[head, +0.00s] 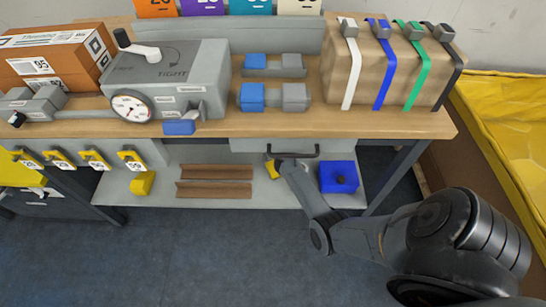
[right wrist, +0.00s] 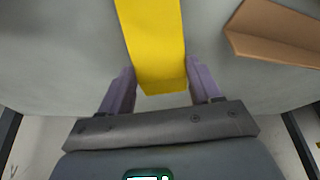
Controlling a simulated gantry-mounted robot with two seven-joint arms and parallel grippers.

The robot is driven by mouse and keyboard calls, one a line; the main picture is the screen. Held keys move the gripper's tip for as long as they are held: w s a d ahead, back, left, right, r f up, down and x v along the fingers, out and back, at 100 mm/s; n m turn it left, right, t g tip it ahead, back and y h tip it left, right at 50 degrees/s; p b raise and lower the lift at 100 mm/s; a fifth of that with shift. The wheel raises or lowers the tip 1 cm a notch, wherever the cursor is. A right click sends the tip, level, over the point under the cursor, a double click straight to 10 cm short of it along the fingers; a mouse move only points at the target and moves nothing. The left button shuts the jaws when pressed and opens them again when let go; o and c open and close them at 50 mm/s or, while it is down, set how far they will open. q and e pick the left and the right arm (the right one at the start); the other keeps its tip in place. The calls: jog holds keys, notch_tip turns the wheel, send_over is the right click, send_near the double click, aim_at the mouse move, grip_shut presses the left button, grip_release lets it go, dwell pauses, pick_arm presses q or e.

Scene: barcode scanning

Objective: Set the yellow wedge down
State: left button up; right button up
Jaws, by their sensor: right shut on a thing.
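My right gripper (head: 279,161) reaches in under the tabletop, by the lower shelf. It is shut on a yellow wedge (head: 270,168), of which only a small part shows in the head view. In the right wrist view the yellow wedge (right wrist: 153,45) sits between the two fingers of the gripper (right wrist: 160,76) and runs up out of the picture. I cannot tell whether the wedge touches the shelf. A second yellow block (head: 142,183) lies on the left of the lower shelf. My left gripper is not in view.
Brown angled rails (head: 214,189) lie on the lower shelf (head: 250,200) left of the gripper. A blue box (head: 339,177) stands to its right. A drawer handle (head: 296,154) is close above the gripper. The wooden tabletop (head: 330,124) holds the strapping machine (head: 180,75) and parcels.

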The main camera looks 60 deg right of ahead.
jog(key=o, duration=1.6)
jog(key=shift+s+f, duration=0.1)
jog(key=shift+c, duration=0.2)
jog(key=shift+r, duration=0.2)
jog(key=p+v, duration=0.5)
jog(key=v, duration=0.2)
jog(key=shift+r+p, duration=0.25)
jog(key=shift+p, duration=0.1)
